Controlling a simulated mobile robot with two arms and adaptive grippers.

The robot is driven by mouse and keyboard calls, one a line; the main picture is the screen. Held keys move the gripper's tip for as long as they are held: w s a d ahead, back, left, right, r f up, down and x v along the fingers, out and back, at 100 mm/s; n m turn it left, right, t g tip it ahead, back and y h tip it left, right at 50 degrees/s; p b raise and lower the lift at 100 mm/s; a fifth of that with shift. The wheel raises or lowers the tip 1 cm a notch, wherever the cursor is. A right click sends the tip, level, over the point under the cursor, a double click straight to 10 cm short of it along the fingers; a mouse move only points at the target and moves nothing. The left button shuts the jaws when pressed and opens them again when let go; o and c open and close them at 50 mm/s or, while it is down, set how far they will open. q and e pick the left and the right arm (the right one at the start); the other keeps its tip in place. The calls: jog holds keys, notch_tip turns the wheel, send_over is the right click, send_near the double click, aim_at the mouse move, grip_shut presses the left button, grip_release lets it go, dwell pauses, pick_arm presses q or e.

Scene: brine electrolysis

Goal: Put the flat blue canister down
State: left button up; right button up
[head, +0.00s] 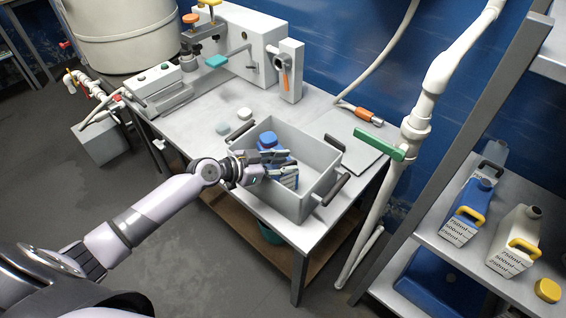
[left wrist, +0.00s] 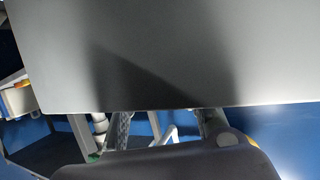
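A flat blue canister (head: 268,138) with a blue cap and a white printed label stands inside the grey crate (head: 318,165) on the table. My left gripper (head: 272,163) reaches into the crate from the left, and its dark fingers lie across the middle of the canister. They hide part of the canister's body, so I cannot see whether they press on it. The canister's base is hidden behind the crate's near wall. The left wrist view shows mostly a plain grey surface (left wrist: 170,50) and no clear fingers or canister. My right gripper is not in view.
The crate has dark handles. A machine (head: 245,50) stands at the back. The right shelf holds another blue canister (head: 468,208) and a white canister (head: 517,236), both with yellow handles.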

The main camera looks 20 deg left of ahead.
pick_arm(q)
jog(key=shift+s+a+r, duration=0.1)
jog(key=shift+s+a, duration=0.15)
jog(key=shift+s, duration=0.05)
jog(key=b+v, duration=0.3)
jog(key=v, duration=0.8)
jog(key=shift+r, duration=0.1)
